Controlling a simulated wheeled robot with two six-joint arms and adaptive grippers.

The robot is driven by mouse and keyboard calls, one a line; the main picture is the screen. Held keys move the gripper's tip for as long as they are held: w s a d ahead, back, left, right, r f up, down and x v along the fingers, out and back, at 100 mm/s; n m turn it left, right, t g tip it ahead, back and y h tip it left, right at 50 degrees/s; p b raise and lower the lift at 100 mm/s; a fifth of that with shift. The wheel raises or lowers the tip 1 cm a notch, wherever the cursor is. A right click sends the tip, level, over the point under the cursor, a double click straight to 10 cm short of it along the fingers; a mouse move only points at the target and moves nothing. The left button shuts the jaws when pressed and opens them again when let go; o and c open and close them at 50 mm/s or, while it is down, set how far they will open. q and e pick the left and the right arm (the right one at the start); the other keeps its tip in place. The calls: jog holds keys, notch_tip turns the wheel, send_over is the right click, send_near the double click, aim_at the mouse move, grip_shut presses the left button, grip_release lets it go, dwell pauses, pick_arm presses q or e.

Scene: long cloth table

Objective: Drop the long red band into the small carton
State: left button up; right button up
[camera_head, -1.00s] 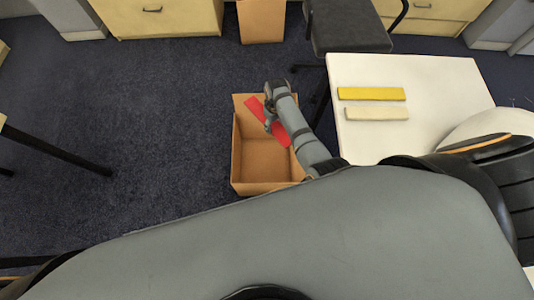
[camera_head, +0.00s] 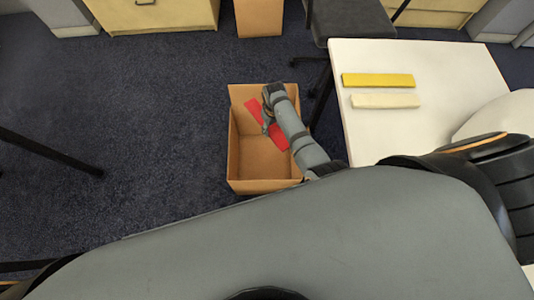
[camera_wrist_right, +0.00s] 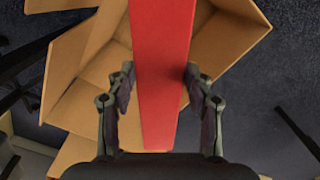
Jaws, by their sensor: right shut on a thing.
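The long red band (camera_head: 266,124) is held by my right gripper (camera_head: 268,104) over the open small carton (camera_head: 238,158). In the right wrist view the red band (camera_wrist_right: 160,60) runs lengthwise between the two fingers of the right gripper (camera_wrist_right: 158,85), which are shut on it. The carton (camera_wrist_right: 75,95) shows behind and below the band, with its flaps spread. Part of the carton's inside is hidden by my right arm and the band. My left gripper is not in view.
A white table (camera_head: 440,65) stands right of the carton, with a yellow bar (camera_head: 378,80) and a cream bar (camera_head: 385,101) on it. A dark chair (camera_head: 350,20) and another cardboard box (camera_head: 259,17) are farther back. Carpet left of the carton is clear.

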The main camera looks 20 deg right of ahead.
jog(key=o, duration=1.2)
jog(key=shift+o, duration=0.2)
notch_tip(320, 180, up, 12)
